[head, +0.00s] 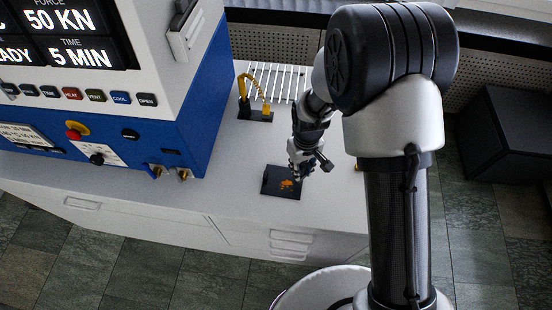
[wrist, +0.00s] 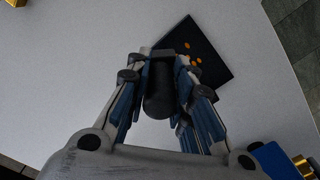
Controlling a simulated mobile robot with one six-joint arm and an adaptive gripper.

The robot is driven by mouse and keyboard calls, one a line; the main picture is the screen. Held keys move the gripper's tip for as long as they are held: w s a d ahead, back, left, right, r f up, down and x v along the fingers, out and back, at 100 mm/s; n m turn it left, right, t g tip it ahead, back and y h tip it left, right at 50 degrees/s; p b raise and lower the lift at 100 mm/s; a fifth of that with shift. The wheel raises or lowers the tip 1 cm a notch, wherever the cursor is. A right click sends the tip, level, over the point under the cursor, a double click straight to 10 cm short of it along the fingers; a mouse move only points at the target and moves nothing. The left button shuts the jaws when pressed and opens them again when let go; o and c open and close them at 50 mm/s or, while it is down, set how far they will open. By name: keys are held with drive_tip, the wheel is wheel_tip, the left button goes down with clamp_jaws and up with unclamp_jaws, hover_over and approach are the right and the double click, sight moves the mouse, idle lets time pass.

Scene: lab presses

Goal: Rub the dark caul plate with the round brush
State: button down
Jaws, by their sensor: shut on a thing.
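The dark caul plate (head: 271,187) lies flat on the pale worktop near its front edge, with orange patches on it. It also shows in the wrist view (wrist: 210,52), ahead and right of the fingers, with several orange spots. My gripper (head: 297,167) is over the plate's right far part in the head view. In the wrist view its fingers (wrist: 161,66) are shut on the round brush (wrist: 158,92), whose dark rounded handle shows between them. The brush's bristle end is hidden, so I cannot tell whether it touches the plate.
A blue and white press (head: 190,110) stands at the left. Behind the plate are a yellow curved handle on a black base (head: 257,114) and a white rod rack (head: 275,80). The worktop left of the plate is clear. A blue and gold thing (wrist: 280,160) shows at lower right.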

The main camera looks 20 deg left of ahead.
drive_tip(key=shift+d+r+p, duration=0.15)
drive_tip(key=shift+r+p, duration=1.4)
drive_tip(key=shift+r, duration=1.05)
